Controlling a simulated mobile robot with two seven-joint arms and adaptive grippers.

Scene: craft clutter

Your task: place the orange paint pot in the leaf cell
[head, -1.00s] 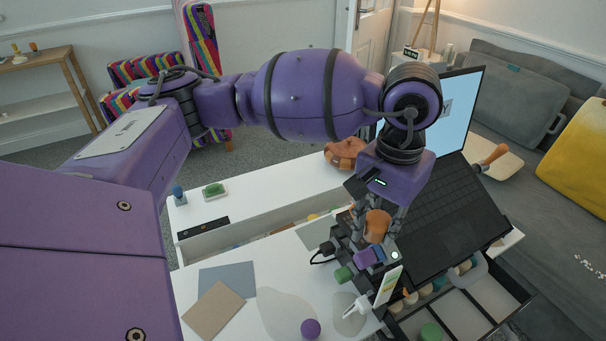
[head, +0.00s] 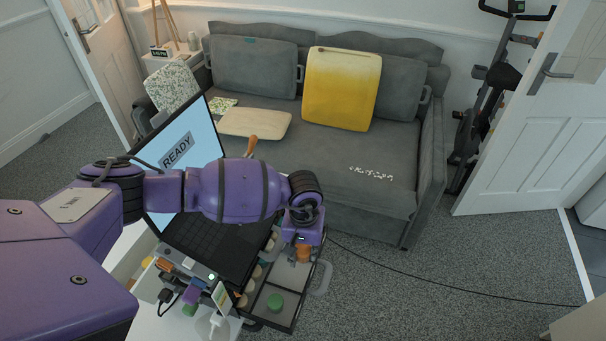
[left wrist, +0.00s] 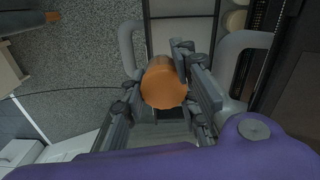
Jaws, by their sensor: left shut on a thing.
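The orange paint pot (head: 303,254) is held between the fingers of my left gripper (head: 302,259), over the far right part of the open organizer drawer (head: 292,322). In the left wrist view the orange pot (left wrist: 163,84) sits between the fingers of the left gripper (left wrist: 160,92), with grey drawer cells behind it. A green pot (head: 275,303) stands in a nearer cell of the drawer. The leaf mark of a cell cannot be made out. My right gripper is out of view.
A laptop (head: 212,235) showing READY stands left of the drawer, with small pots along its edge. A drawer handle (head: 321,278) sticks out on the right. A white card (head: 221,297) stands near the front.

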